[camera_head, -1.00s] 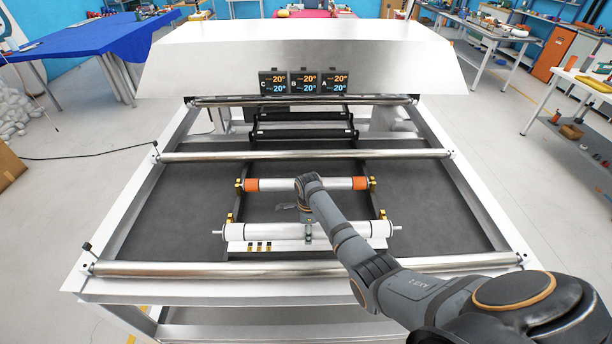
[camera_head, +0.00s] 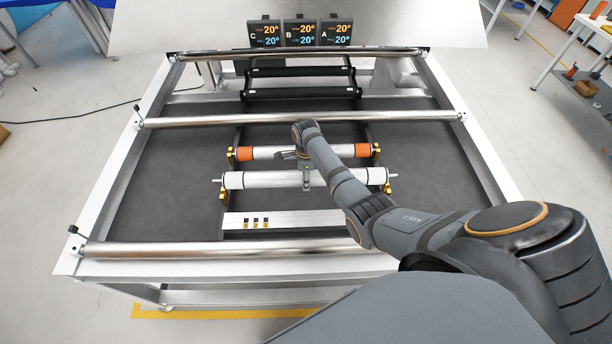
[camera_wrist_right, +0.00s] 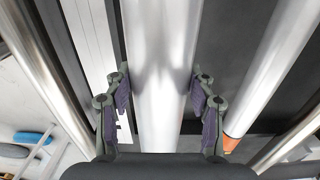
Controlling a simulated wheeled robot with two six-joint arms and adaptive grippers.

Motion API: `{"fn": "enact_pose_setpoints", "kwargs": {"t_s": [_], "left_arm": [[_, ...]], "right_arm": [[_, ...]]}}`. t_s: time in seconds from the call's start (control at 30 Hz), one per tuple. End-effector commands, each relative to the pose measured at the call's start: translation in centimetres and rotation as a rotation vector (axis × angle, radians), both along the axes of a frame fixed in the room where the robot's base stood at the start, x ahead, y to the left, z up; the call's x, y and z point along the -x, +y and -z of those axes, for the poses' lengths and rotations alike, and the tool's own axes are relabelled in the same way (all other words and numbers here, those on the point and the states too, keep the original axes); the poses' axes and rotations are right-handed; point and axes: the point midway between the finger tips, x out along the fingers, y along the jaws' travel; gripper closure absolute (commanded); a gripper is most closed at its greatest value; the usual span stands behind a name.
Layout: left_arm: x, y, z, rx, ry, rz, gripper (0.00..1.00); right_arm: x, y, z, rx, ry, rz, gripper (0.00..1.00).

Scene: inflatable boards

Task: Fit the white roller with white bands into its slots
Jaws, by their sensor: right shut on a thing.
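The white roller with white bands (camera_head: 265,180) lies crosswise over the dark frame, in front of a roller with orange bands. My right gripper (camera_head: 306,180) is shut on its middle from above. In the right wrist view the fingers (camera_wrist_right: 160,105) stand on both sides of the shiny roller (camera_wrist_right: 158,60). A gold slot bracket (camera_head: 223,195) shows just below the roller's left end, and another gold bracket (camera_head: 387,187) is at its right end. I cannot tell whether the end pins touch the brackets. My left gripper is not in view.
The orange-banded roller (camera_head: 345,151) sits close behind in its own gold brackets. A white panel with small gold pieces (camera_head: 290,222) lies in front. Metal bars (camera_head: 230,122) cross the machine behind and in front (camera_head: 200,248). Three displays (camera_head: 300,33) stand at the back.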

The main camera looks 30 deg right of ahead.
Motion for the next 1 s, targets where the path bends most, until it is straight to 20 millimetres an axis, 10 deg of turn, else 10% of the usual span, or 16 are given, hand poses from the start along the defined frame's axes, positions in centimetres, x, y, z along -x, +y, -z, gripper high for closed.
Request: {"fn": "enact_pose_setpoints", "kwargs": {"t_s": [0.4, 1.0], "left_arm": [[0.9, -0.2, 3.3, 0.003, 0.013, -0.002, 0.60], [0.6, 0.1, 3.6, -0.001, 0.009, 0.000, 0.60]], "right_arm": [[0.0, 0.0, 4.3, 0.000, -0.001, 0.000, 1.00], [0.0, 0.0, 4.9, 0.000, -0.001, 0.000, 1.00]]}}
